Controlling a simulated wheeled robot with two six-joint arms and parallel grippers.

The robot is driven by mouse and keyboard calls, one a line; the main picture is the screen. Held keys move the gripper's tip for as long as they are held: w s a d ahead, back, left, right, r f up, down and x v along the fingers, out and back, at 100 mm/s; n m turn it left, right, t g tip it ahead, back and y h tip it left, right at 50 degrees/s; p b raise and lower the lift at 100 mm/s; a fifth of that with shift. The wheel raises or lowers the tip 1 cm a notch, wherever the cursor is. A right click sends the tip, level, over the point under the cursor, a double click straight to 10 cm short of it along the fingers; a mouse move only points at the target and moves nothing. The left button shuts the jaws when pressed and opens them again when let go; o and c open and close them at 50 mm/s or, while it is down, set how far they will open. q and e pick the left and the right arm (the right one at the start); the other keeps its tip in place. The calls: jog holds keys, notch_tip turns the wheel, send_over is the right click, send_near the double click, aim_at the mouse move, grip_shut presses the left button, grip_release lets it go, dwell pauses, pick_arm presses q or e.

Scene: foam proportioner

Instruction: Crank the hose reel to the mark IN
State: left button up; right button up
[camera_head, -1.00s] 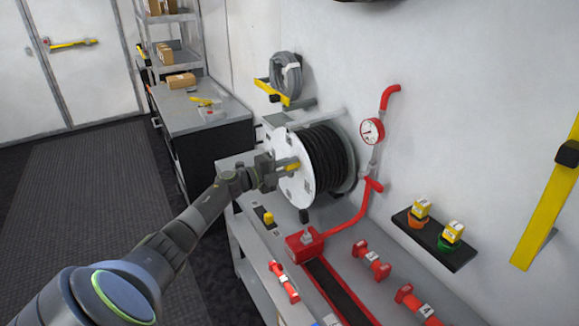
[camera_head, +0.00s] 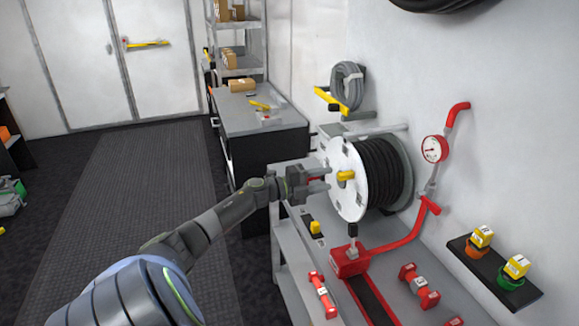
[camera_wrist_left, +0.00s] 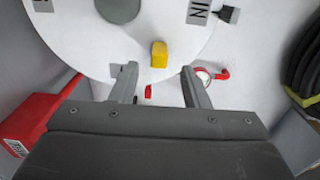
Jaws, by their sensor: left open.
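The hose reel has a white disc (camera_head: 347,205) with a dark hose wound behind it (camera_head: 380,170). Its yellow crank handle (camera_head: 345,175) sticks out from the disc. My left gripper (camera_head: 328,178) is open and empty, just left of the handle. In the left wrist view the yellow handle (camera_wrist_left: 159,54) shows beyond and between my two fingertips (camera_wrist_left: 158,72), apart from both. The IN label (camera_wrist_left: 200,11) is on the disc, upside down, close beside a small dark pointer (camera_wrist_left: 229,14). Another label at the left is cut off. My right gripper is not in view.
Red pipework with a gauge (camera_head: 434,149) runs right of the reel. Red dumbbell-shaped parts (camera_head: 419,287) and a red box (camera_head: 350,261) are on the bench below. A dark shelf with yellow-topped items (camera_head: 497,270) is on the right wall. Open floor lies left.

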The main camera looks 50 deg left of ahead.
pick_arm(q)
jog(key=b+v, duration=0.2)
jog(key=v, duration=0.8)
jog(key=shift+s+a, duration=0.15)
jog(key=shift+s, duration=0.15)
jog(key=shift+f, duration=0.1)
